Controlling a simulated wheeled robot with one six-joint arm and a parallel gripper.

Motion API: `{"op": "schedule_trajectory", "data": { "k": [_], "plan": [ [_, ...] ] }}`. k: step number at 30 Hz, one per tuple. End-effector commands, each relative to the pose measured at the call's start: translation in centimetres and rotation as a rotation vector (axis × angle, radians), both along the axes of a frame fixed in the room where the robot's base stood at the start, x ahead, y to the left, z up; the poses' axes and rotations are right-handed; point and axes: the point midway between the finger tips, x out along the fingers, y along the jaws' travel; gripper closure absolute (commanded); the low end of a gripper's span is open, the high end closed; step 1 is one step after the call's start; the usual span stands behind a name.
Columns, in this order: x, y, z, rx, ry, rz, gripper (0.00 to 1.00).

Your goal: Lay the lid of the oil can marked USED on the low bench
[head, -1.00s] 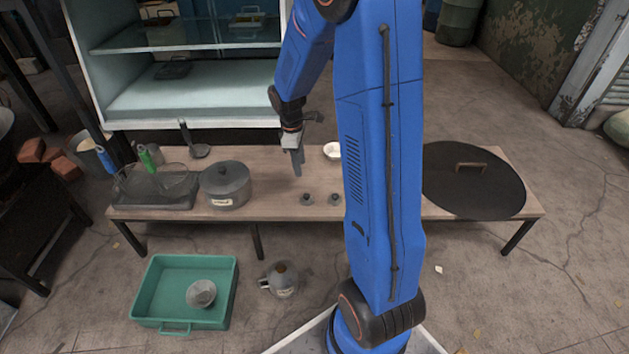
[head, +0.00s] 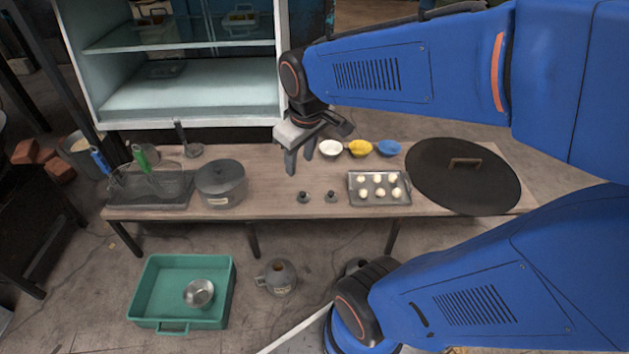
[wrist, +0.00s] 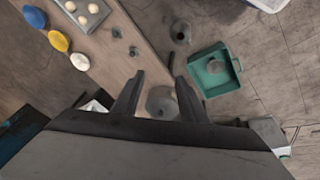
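A round grey can (head: 221,190) with a pale label stands on the low bench (head: 270,165), left of its middle. Its flat grey lid (head: 219,170) with a small knob sits on top. The label is too small to read. A grey spouted jug (head: 277,278) with a label stands on the floor in front of the bench; its top looks open. My gripper (head: 299,163) hangs above the bench, right of the can, open and empty. In the wrist view the lidded can (wrist: 162,103) shows between and beyond the open fingers.
Two small dark knobbed pieces (head: 303,197) and a tray of pale balls (head: 379,200) lie on the bench. White, yellow (head: 360,149) and blue bowls stand behind. A green crate (head: 222,308) sits on the floor.

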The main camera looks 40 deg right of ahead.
Motion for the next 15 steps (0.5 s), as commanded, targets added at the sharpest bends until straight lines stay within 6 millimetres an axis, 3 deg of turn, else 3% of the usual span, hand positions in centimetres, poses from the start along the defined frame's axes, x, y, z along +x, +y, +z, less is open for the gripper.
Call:
{"op": "schedule_trajectory", "data": {
  "k": [9,15],
  "plan": [
    [-7.1,2.1,1.7,0.088,-0.101,-0.146,0.61],
    [-9.4,2.6,1.8,0.124,-0.130,-0.198,0.61]
  ]
}}
